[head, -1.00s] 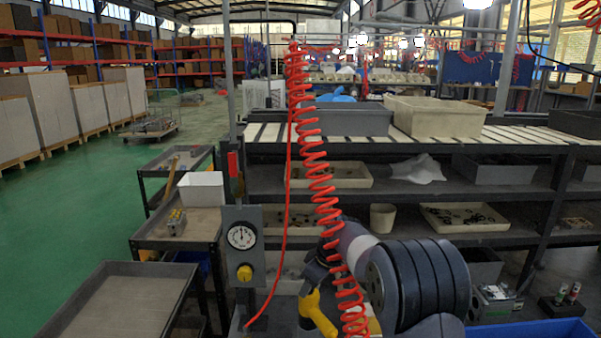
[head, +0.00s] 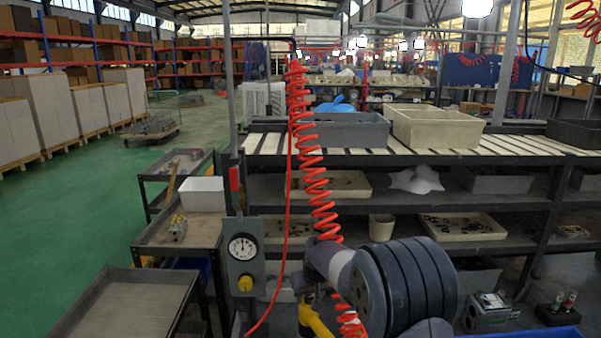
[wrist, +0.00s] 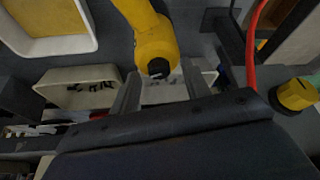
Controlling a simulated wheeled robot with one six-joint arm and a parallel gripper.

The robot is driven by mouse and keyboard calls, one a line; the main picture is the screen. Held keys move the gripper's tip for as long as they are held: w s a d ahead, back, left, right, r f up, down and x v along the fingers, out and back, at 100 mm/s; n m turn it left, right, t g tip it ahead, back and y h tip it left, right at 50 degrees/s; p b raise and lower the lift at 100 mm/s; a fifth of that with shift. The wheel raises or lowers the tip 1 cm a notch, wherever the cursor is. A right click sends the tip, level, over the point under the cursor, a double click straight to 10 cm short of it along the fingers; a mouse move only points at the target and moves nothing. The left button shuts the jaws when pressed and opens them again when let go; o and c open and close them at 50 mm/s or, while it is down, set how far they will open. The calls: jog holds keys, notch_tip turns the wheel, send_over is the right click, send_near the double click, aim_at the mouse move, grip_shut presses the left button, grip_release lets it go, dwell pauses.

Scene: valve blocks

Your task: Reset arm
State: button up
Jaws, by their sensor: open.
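My gripper (wrist: 160,88) shows in the wrist view with two grey fingers spread apart and nothing between them. A yellow handle-like part (wrist: 156,45) with a dark end lies just beyond the fingertips; whether it touches them I cannot tell. The fingertips cannot be made out in the head view.
A gauge box (head: 242,256) with a yellow knob stands left of my arm. The red coiled hose (head: 310,150) hangs close to my arm. A shelf rack (head: 400,155) with trays stands behind.

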jog(key=shift+a+m+h+p, duration=0.2)
jog(key=shift+m+h+p, duration=0.55)
jog(key=shift+m, duration=1.25)
jog(key=shift+a+r+m+h+p, duration=0.1)
jog(key=shift+m+h+p, duration=0.75)
jog(key=shift+m, duration=1.15)
jog(key=shift+b+v, duration=0.4)
jog(key=shift+v, duration=0.7)
